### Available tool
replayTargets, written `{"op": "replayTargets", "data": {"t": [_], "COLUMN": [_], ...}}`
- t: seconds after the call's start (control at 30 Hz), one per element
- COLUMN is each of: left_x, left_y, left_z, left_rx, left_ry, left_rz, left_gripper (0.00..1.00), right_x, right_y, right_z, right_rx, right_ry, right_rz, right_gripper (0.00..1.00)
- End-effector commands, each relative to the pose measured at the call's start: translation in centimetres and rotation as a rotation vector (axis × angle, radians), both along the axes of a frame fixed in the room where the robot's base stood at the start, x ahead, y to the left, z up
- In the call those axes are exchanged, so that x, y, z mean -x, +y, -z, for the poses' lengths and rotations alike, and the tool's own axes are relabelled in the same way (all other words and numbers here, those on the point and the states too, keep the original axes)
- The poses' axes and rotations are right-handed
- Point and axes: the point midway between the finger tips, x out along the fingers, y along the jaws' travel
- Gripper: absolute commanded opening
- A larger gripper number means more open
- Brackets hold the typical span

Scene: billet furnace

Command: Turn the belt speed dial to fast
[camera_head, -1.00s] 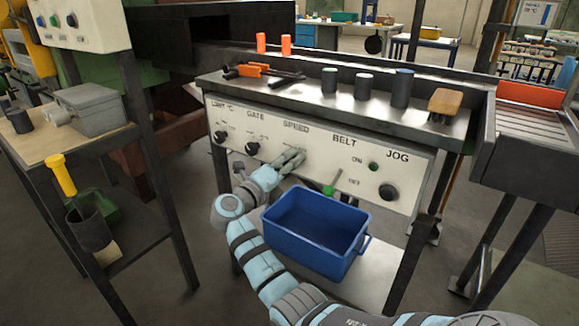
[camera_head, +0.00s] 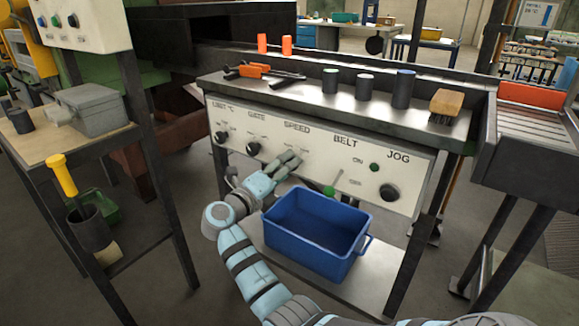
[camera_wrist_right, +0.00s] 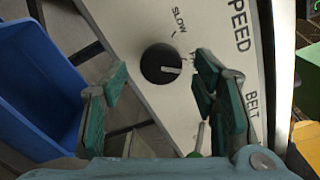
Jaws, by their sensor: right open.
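The black belt speed dial (camera_wrist_right: 162,64) is round, on the white panel under the SPEED label, in the right wrist view. Its white pointer line points to picture right, toward a mark partly hidden by a finger, and not at SLOW (camera_wrist_right: 179,22). My right gripper (camera_wrist_right: 163,68) is open, with its green-padded fingers on either side of the dial in the picture; contact cannot be told. In the head view my right gripper (camera_head: 292,160) is in front of the panel (camera_head: 320,150) below SPEED and hides the dial. My left gripper is not in view.
A blue bin (camera_head: 315,235) stands below the panel, close to my right arm. A green-tipped lever (camera_head: 329,190) sits right of the gripper, under BELT. The black JOG knob (camera_head: 389,192) is farther right; two black knobs are on the left.

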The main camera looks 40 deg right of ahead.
Motion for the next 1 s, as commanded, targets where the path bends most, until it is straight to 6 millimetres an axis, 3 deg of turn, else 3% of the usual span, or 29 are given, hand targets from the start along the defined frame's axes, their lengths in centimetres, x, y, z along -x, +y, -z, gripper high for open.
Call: {"op": "replayTargets", "data": {"t": [0.2,0.4,0.9,1.0], "left_x": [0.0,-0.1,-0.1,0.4], "left_y": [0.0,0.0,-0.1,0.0], "left_z": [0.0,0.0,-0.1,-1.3], "left_rx": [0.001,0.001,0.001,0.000], "left_ry": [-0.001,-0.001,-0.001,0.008], "left_rz": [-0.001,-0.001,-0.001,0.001], "left_gripper": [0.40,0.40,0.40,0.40], "right_x": [1.7,2.6,2.7,2.7], "right_y": [5.9,8.8,9.0,9.0], "right_z": [0.2,0.1,0.0,-1.6], "right_rx": [-0.006,-0.003,-0.002,-0.001], "right_ry": [0.001,0.000,-0.001,-0.001], "right_rz": [-0.003,0.000,0.000,0.000], "right_gripper": [0.54,0.54,0.54,0.54]}}
